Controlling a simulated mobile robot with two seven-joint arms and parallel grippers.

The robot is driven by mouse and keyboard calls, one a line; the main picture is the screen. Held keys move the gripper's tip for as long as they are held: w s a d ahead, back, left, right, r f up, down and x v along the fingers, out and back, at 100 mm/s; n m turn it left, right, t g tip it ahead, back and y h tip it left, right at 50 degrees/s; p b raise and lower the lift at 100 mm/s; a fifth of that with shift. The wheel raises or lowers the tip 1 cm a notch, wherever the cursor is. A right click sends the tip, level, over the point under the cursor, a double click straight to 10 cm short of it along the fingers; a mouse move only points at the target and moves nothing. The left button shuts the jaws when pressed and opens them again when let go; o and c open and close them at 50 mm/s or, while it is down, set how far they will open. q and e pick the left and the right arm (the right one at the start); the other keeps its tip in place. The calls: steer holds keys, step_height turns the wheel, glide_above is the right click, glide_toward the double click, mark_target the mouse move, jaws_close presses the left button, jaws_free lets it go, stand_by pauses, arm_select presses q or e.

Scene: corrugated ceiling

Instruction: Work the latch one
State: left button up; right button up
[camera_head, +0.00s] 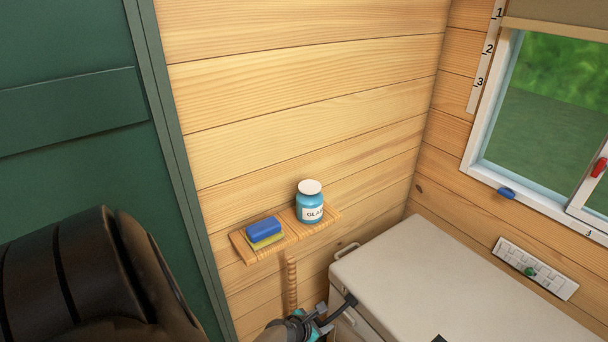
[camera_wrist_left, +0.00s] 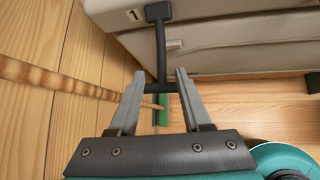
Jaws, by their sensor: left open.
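My left gripper (camera_head: 318,322) is low in the head view, beside the front of a cream cabinet. In the left wrist view its two grey fingers (camera_wrist_left: 161,100) are open. A dark T-shaped latch handle (camera_wrist_left: 161,50) sticks out from the cabinet front. Its crossbar lies across the gap between the fingers; I cannot tell whether they touch it. The handle also shows in the head view (camera_head: 346,304), partly hidden by the gripper. My right gripper is not in view.
A wooden shelf (camera_head: 243,248) holds a sponge (camera_head: 264,230) and a blue jar (camera_head: 311,207), just above the gripper. A wooden rod (camera_head: 291,283) hangs below it. The cabinet top (camera_head: 440,275) is mostly clear. A window with blue (camera_head: 507,193) and red (camera_head: 599,168) handles is right.

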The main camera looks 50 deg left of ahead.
arm_select(q)
steer(key=p+v, duration=0.3)
steer(key=v, duration=0.8)
steer(key=shift+s+r, duration=0.15)
steer(key=shift+r, duration=0.1)
steer(key=shift+c, duration=0.2)
